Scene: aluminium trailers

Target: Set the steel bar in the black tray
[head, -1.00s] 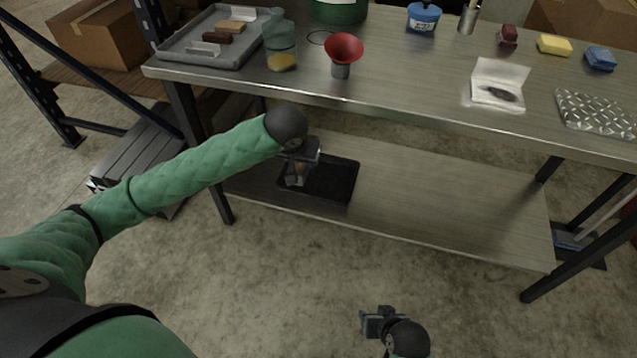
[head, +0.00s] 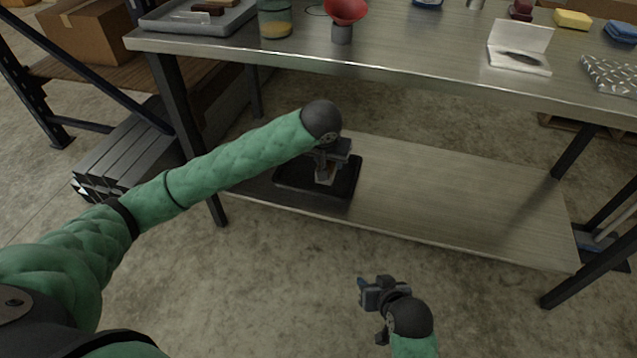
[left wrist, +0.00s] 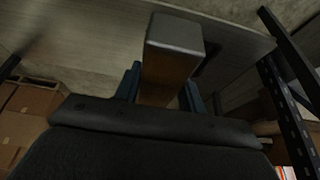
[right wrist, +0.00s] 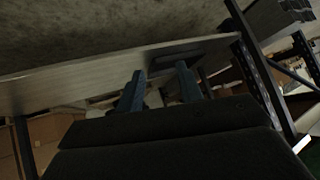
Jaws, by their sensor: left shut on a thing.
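My left gripper (head: 327,168) is shut on the steel bar. The bar (left wrist: 174,48) is a square-ended metal block, upright between the blue fingers in the left wrist view. In the head view only a small part of it shows below the gripper. The black tray (head: 345,188) lies on the lower shelf, shallow and rimmed. The left gripper and bar are over the tray; whether the bar touches its floor I cannot tell. My right gripper (head: 364,290) is open and empty, in front of the table; the right wrist view shows its fingers (right wrist: 160,88) apart.
The lower shelf (head: 450,205) is clear to the right of the tray. A table leg (head: 190,140) stands left.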

